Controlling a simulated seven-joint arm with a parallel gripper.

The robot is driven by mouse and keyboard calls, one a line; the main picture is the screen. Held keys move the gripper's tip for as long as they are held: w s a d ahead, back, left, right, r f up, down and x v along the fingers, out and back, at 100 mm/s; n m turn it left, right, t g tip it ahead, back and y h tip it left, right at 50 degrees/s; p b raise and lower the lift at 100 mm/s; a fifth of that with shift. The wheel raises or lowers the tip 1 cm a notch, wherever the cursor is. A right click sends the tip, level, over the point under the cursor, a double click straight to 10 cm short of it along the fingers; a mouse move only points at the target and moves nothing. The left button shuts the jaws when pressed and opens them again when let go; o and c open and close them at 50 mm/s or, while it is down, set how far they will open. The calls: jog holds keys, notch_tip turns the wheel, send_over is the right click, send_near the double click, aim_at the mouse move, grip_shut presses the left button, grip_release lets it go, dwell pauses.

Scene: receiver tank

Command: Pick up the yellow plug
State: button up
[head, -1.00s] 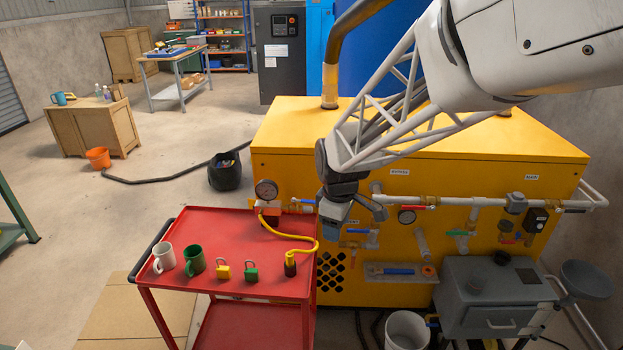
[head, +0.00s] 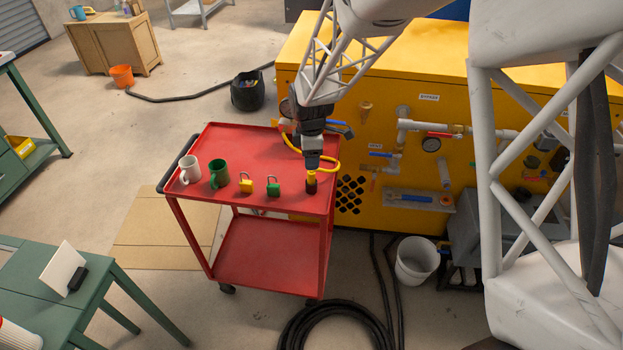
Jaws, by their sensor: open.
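The yellow plug (head: 311,177) stands upright near the right front corner of the red cart top (head: 255,150). Its lower part sits in or against a dark brown base (head: 311,187); I cannot tell which.
On the cart, left of the plug, stand a green padlock (head: 273,187), a yellow padlock (head: 246,184), a green mug (head: 219,174) and a white mug (head: 189,170). The yellow cabinet (head: 375,110) with pipes and valves stands close behind. A white bucket (head: 415,262) is on the floor at right.

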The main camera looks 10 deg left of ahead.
aim_at(311, 172)
jog(key=shift+f, duration=1.3)
jog(key=shift+f, duration=2.6)
grip_shut()
jog(key=shift+r, duration=0.2)
